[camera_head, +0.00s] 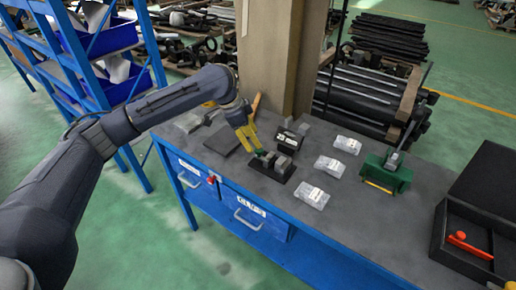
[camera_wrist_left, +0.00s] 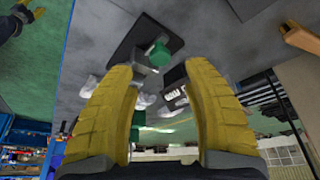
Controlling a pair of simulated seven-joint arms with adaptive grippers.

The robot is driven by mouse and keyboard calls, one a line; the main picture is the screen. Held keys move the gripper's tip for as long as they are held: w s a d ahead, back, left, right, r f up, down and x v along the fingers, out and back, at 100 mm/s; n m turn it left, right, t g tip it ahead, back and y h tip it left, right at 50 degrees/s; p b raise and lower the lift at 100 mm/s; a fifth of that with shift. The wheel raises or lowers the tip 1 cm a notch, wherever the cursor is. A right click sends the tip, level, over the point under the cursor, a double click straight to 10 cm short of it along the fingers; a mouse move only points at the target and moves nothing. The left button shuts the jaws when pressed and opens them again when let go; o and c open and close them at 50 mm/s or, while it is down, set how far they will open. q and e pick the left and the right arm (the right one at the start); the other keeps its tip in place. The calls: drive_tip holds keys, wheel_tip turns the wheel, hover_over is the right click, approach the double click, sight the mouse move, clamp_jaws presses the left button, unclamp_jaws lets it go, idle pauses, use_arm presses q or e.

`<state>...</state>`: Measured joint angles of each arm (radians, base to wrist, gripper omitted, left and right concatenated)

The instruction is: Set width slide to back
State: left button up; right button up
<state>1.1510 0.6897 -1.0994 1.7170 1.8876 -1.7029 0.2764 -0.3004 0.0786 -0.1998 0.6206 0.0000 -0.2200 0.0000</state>
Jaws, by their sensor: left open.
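My left gripper (camera_head: 250,138) reaches in from the left over the workbench. Its yellow fingers are open and empty in the left wrist view (camera_wrist_left: 160,70). Just beyond the fingertips is a small device on a black base plate (camera_head: 274,167) with grey blocks and a green knob (camera_wrist_left: 158,53). The fingers are close to the knob; I cannot tell whether they touch it. I cannot tell which part of the device is the width slide. A yellow and dark shape (camera_wrist_left: 18,20) in the wrist view's top left corner looks like my right gripper; its fingers are unclear.
A black and grey device (camera_head: 289,138) stands behind the base plate. Several clear packets (camera_head: 312,195) lie to its right. A green stand (camera_head: 387,173) and a black open case (camera_head: 480,215) are farther right. A dark flat plate (camera_head: 221,140) lies left. A pillar (camera_head: 280,50) rises behind.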

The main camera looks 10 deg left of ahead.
use_arm(q)
drive_tip(key=shift+x, duration=2.65)
clamp_jaws()
